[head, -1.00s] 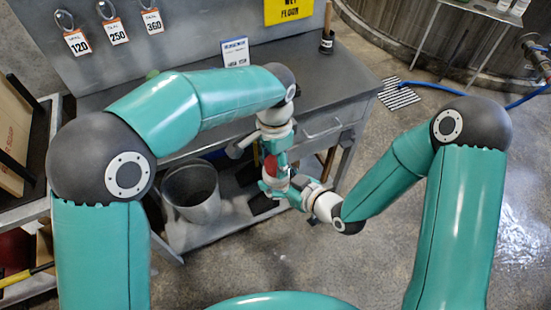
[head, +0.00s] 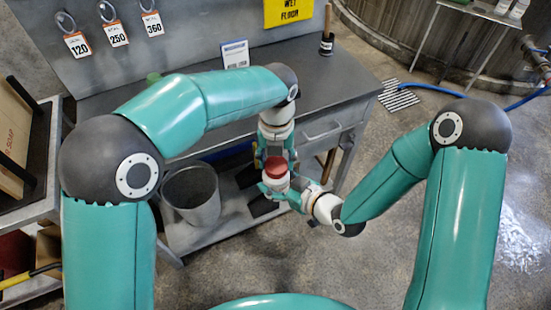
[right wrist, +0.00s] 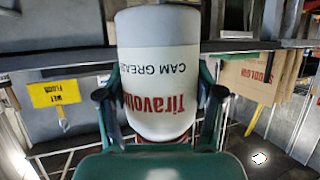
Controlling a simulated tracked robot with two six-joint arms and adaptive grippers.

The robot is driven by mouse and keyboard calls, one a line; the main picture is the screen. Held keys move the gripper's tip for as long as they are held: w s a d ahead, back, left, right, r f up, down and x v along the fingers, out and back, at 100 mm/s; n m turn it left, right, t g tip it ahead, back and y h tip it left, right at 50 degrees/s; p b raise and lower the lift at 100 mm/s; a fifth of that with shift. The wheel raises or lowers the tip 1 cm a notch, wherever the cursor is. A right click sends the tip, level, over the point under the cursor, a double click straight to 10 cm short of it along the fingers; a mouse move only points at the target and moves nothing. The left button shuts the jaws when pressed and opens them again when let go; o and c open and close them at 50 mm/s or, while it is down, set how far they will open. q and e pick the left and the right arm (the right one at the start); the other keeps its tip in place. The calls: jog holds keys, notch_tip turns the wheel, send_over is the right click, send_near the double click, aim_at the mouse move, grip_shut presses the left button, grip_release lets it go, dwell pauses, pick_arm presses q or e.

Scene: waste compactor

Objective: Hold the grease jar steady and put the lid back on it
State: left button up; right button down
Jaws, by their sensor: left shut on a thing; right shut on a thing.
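The white grease jar (head: 276,184) is held off the table, in front of the workbench. It fills the middle of the right wrist view (right wrist: 160,62), where its "CAM GREASE" label reads upside down. My right gripper (head: 284,190) is shut around the jar, one finger on each side in the right wrist view (right wrist: 160,100). The red lid (head: 277,166) shows directly over the jar's top in the head view. My left gripper (head: 275,160) comes from above and is shut on the lid. Whether the lid is seated or just above the rim cannot be told.
The grey workbench (head: 225,105) stands behind my grippers, with a small sign (head: 235,54) and a wooden-handled brush (head: 327,40) on it. A metal bucket (head: 190,195) is on the lower shelf. The floor at right is open.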

pick_arm(q)
jog(key=m, duration=0.4)
jog(key=shift+w+r, duration=0.1)
jog(key=shift+w, duration=0.05)
jog(key=o, duration=0.9)
jog(key=shift+d+r, duration=0.1)
jog(key=shift+r, duration=2.1)
jog(key=shift+c, duration=0.4)
